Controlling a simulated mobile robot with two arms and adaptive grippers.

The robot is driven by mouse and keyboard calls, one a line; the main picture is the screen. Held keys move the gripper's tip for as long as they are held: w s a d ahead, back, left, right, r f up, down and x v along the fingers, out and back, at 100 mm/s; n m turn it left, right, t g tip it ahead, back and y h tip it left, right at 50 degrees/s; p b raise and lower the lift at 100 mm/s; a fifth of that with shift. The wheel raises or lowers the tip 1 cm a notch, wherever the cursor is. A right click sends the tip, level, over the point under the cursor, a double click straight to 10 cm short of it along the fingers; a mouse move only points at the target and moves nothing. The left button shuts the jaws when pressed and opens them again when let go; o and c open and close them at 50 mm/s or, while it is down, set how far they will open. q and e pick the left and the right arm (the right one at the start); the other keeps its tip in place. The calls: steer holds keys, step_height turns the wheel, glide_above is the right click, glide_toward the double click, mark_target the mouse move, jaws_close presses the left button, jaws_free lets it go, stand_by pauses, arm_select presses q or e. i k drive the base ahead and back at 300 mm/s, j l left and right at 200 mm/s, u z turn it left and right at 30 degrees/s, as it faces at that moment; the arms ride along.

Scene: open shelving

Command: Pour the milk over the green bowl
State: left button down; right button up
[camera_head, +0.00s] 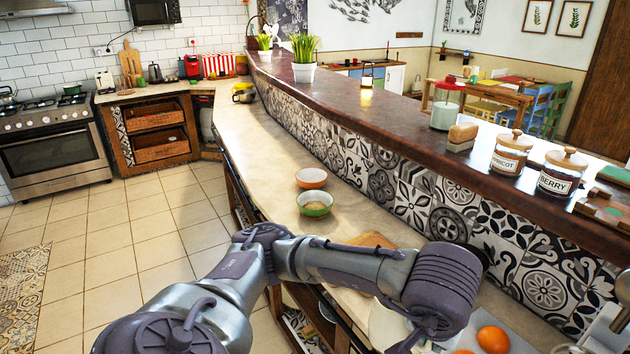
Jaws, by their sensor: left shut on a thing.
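The green bowl (315,211) stands upright on the pale counter, with something light brown inside. My left arm comes in from the left, in front of the bowl and to its right. My left gripper (418,336) points down at the bottom edge and is only partly in view. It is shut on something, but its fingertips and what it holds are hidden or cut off. I cannot pick out the milk with certainty. A clear jar with white contents (444,112) and a red lid stands on the raised bar. My right gripper is not in view.
An orange bowl (311,177) stands just behind the green one. A wooden board (372,240) lies partly behind my arm, and oranges (493,338) lie at the bottom right. The tiled bar wall (400,185) bounds the counter.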

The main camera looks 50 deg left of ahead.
mark_target(312, 203)
steer(key=i+j+u, duration=0.1)
steer(key=j, duration=0.35)
steer(key=i+j, duration=0.15)
steer(key=j, duration=0.3)
steer(key=i+j+u, duration=0.15)
steer(key=j, duration=0.25)
steer(key=i+j+u, duration=0.1)
steer(key=j, duration=0.35)
steer(key=i+j+u, duration=0.1)
steer(key=j, duration=0.3)
steer(key=i+j, duration=0.3)
steer(key=j+u, duration=0.05)
steer(key=j, duration=0.05)
